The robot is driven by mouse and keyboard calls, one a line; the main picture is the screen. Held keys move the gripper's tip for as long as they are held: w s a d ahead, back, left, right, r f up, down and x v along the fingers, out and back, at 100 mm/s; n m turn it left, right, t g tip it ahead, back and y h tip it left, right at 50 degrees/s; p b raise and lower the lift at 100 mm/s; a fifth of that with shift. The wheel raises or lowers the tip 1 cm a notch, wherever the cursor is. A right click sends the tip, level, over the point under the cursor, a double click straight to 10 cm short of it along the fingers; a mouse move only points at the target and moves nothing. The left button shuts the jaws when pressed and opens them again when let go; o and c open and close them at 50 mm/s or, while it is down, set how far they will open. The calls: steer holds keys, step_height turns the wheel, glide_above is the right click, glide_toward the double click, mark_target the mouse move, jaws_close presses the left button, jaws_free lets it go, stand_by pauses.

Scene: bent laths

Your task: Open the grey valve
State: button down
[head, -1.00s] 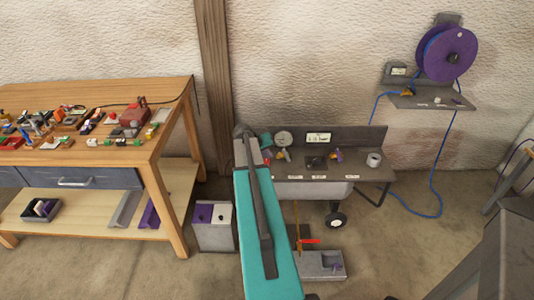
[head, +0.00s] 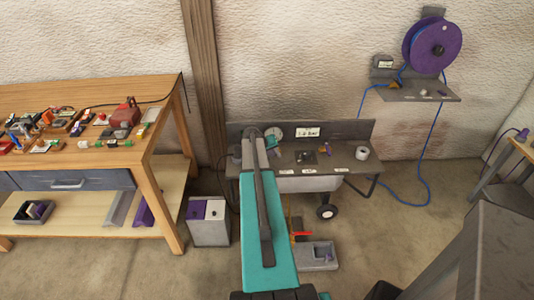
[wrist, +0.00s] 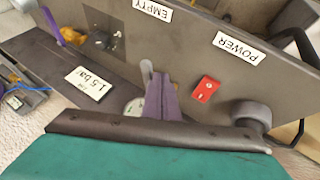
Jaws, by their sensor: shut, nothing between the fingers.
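The grey valve shows in the wrist view as an upright grey lever (wrist: 147,73), close beside my gripper's fingers. Whether they touch it I cannot tell. My gripper (wrist: 161,82) shows two purple fingers pressed together, empty, over the panel. A round gauge (wrist: 134,107) is partly hidden behind the fingers; it also shows in the head view (head: 274,133). In the head view my arm covers the left part of the bench, and the valve cannot be made out there.
A red switch (wrist: 206,89) and a dark grey knob (wrist: 252,114) sit to the right of the fingers. A purple-handled valve (wrist: 53,25) stands at upper left. A wooden workbench (head: 160,150) stands left, and a hose reel (head: 432,45) hangs at the right.

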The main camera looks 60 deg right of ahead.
steer(key=shift+a, duration=0.1)
steer(key=shift+s, duration=0.1)
stand_by(0.3)
steer(key=shift+s+d, duration=0.15)
steer(key=shift+d, duration=0.05)
